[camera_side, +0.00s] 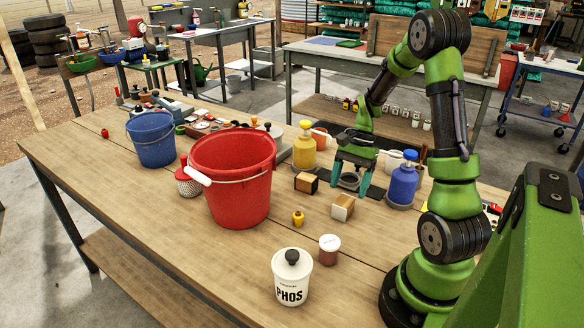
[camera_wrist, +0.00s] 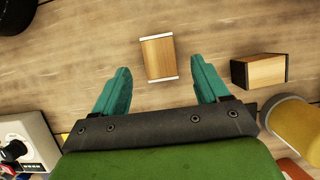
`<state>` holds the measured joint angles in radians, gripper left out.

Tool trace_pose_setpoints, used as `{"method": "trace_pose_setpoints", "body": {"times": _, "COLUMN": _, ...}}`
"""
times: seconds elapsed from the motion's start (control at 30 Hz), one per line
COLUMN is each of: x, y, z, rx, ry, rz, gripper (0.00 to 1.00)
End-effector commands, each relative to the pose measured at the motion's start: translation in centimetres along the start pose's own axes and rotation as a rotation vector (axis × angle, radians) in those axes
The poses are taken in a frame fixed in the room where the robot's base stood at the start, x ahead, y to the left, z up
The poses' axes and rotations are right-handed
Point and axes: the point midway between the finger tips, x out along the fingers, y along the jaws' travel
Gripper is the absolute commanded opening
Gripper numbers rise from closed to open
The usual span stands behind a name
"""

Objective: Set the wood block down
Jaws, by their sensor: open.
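A wood block with pale end faces (camera_side: 343,207) appears to rest on the workbench, just in front of my gripper (camera_side: 350,187). In the wrist view this block (camera_wrist: 158,58) lies in the gap between my teal fingertips, reaching past them, with space on both sides. My gripper is open, and its fingers do not touch the block. A second wood block with dark ends (camera_side: 306,182) sits apart on the bench to the left; it also shows in the wrist view (camera_wrist: 259,71), right of the fingers.
A yellow canister (camera_side: 304,150) and a blue canister (camera_side: 403,182) flank my gripper. A large red bucket (camera_side: 231,185) stands left. A small yellow item (camera_side: 298,218), a lidded jar (camera_side: 329,250) and a white PHOS canister (camera_side: 291,278) stand nearer the front. Bare bench lies between them.

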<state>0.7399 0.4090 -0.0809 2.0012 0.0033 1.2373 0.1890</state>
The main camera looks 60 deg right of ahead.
Motion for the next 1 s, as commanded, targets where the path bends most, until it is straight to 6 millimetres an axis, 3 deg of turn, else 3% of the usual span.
{"method": "trace_pose_setpoints", "body": {"times": 0.2, "x": -4.5, "y": 0.0, "z": -0.1, "rx": 0.000, "ry": 0.002, "rz": -0.002, "gripper": 0.74}}
{"method": "trace_pose_setpoints", "body": {"times": 0.4, "x": -6.4, "y": 0.0, "z": 0.1, "rx": -0.005, "ry": 0.002, "rz": 0.000, "gripper": 0.74}}
{"method": "trace_pose_setpoints", "body": {"times": 0.5, "x": -7.0, "y": -0.5, "z": 1.5, "rx": -0.060, "ry": 0.030, "rz": -0.010, "gripper": 0.74}}
{"method": "trace_pose_setpoints", "body": {"times": 0.57, "x": -7.5, "y": -1.1, "z": 3.4, "rx": -0.131, "ry": 0.064, "rz": -0.024, "gripper": 0.74}}
{"method": "trace_pose_setpoints", "body": {"times": 0.77, "x": -8.8, "y": -2.4, "z": 13.2, "rx": -0.533, "ry": 0.247, "rz": -0.116, "gripper": 0.74}}
{"method": "trace_pose_setpoints", "body": {"times": 0.9, "x": -8.9, "y": -1.4, "z": 19.9, "rx": -0.835, "ry": 0.372, "rz": -0.209, "gripper": 0.74}}
{"method": "trace_pose_setpoints", "body": {"times": 1.0, "x": -8.6, "y": -0.1, "z": 23.5, "rx": -1.020, "ry": 0.447, "rz": -0.280, "gripper": 0.74}}
